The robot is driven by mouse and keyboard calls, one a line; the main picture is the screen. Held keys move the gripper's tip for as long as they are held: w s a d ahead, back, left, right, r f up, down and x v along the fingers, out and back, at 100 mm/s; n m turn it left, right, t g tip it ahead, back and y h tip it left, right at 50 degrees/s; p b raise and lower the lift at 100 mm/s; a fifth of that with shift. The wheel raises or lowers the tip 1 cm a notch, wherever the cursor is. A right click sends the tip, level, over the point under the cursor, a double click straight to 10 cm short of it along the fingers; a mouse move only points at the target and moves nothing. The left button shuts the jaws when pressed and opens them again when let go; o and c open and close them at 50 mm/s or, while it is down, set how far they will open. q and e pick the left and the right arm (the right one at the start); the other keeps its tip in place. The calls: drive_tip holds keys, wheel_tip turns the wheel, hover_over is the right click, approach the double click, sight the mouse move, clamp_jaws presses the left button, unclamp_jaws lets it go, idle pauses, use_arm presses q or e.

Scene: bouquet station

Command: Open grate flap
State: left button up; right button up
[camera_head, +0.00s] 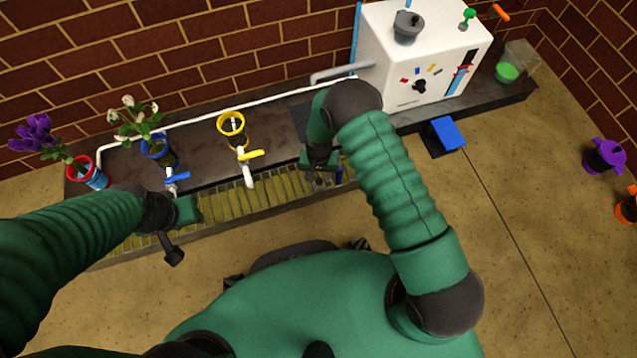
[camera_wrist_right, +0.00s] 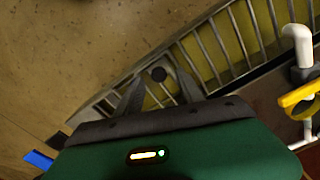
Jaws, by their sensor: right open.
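The grate (camera_head: 240,197) is a row of metal bars over a yellowish trough along the counter's front. It also shows in the right wrist view (camera_wrist_right: 215,50), where a dark round knob (camera_wrist_right: 158,74) sits near its end. My right gripper (camera_head: 318,178) is over the right part of the grate. In the wrist view its two fingers (camera_wrist_right: 160,88) are apart, with the knob showing between their tips; I cannot tell whether they touch it. The flap's outline is not clear. My left gripper (camera_head: 173,252) hangs in front of the grate's left part; its jaw opening is unclear.
Behind the grate, the dark counter holds a red pot (camera_head: 88,172), a blue pot (camera_head: 158,150), a yellow pot (camera_head: 231,127) and a white box (camera_head: 415,60). Blue and yellow taps (camera_head: 248,165) overhang the grate. A blue pedal (camera_head: 447,133) stands on the floor at right.

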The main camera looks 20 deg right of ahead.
wheel_tip(320, 180, down, 2)
drive_tip(key=shift+d+f+b, duration=0.1)
drive_tip(key=shift+f+b, duration=0.15)
drive_tip(key=shift+b, duration=0.15)
drive_tip(key=shift+r, duration=0.1)
clamp_jaws()
idle(1.1)
